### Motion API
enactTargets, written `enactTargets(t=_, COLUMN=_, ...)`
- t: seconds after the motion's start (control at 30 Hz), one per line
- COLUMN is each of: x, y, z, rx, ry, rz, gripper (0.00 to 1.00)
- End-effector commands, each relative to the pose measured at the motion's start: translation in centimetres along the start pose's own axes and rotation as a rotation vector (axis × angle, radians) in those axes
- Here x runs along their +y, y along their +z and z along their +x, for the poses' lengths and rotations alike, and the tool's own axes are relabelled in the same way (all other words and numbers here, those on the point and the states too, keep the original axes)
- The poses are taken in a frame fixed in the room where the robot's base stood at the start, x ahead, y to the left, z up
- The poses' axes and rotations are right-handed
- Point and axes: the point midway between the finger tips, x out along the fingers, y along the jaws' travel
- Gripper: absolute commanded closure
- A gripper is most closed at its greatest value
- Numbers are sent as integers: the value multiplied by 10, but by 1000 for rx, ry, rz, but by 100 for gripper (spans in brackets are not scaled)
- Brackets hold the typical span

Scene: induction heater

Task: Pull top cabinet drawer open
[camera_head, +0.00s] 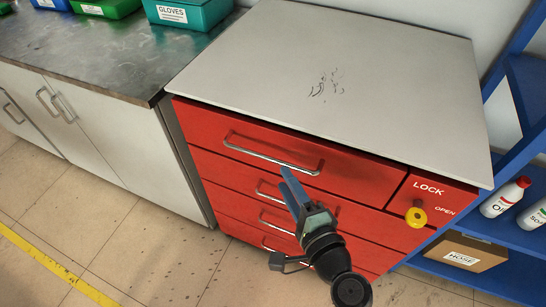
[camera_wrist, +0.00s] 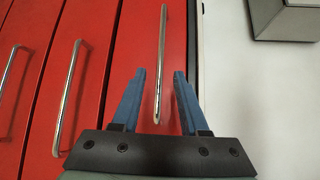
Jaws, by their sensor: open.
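The red cabinet (camera_head: 340,178) has several drawers stacked under a light grey top. The top drawer (camera_head: 345,172) looks closed and has a long silver bar handle (camera_head: 262,157). My gripper (camera_head: 288,178) is in front of the top drawer, near the right part of its handle. In the wrist view my gripper (camera_wrist: 158,75) is open, with its two blue fingers on either side of the top handle (camera_wrist: 161,80). The handle's end shows between the fingers. I cannot tell whether either finger touches it.
Lower drawer handles (camera_wrist: 66,95) run parallel to the top one. A blue shelf (camera_head: 500,232) with bottles stands right, and a metal-topped counter (camera_head: 100,55) stands left. Floor is clear at the front left.

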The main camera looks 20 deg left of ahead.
Motion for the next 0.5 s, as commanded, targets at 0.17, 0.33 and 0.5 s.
enactTargets(t=0.17, x=-1, y=0, z=39, rx=-3, ry=0, rz=-3, gripper=56)
enactTargets(t=0.33, x=-1, y=0, z=66, rx=-1, ry=-1, rz=-3, gripper=56)
enactTargets(t=0.5, x=-1, y=0, z=79, rx=0, ry=0, rz=-3, gripper=56)
